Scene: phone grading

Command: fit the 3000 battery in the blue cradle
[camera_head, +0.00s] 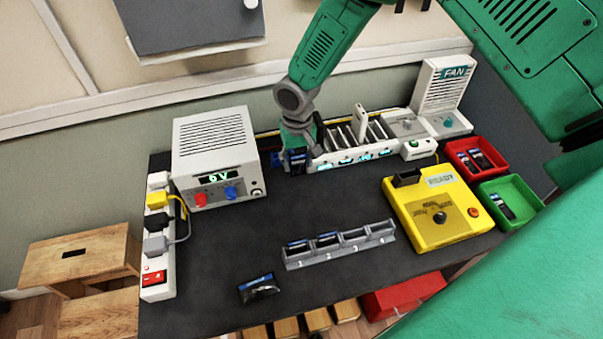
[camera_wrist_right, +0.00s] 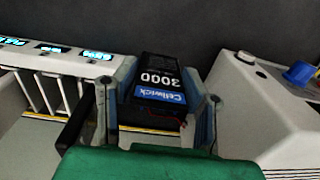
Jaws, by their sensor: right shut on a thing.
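The 3000 battery (camera_wrist_right: 158,84) is black with a blue Cellwick label. My right gripper (camera_wrist_right: 160,97) is shut on it, with a finger on each side. In the head view the right gripper (camera_head: 297,155) holds the battery at the left end of the white slotted rack (camera_head: 345,161), near the power supply. A small blue part (camera_head: 276,163) shows beside the gripper; I cannot tell whether it is the blue cradle or a finger. No blue cradle is clearly visible. My left gripper is not in view.
A grey power supply (camera_head: 215,150) stands left. A grey holder (camera_head: 340,246) with batteries and a loose pouch (camera_head: 258,288) lie in front. A yellow tester (camera_head: 437,212), red bin (camera_head: 475,157) and green bin (camera_head: 512,200) stand right. The dark table's middle is clear.

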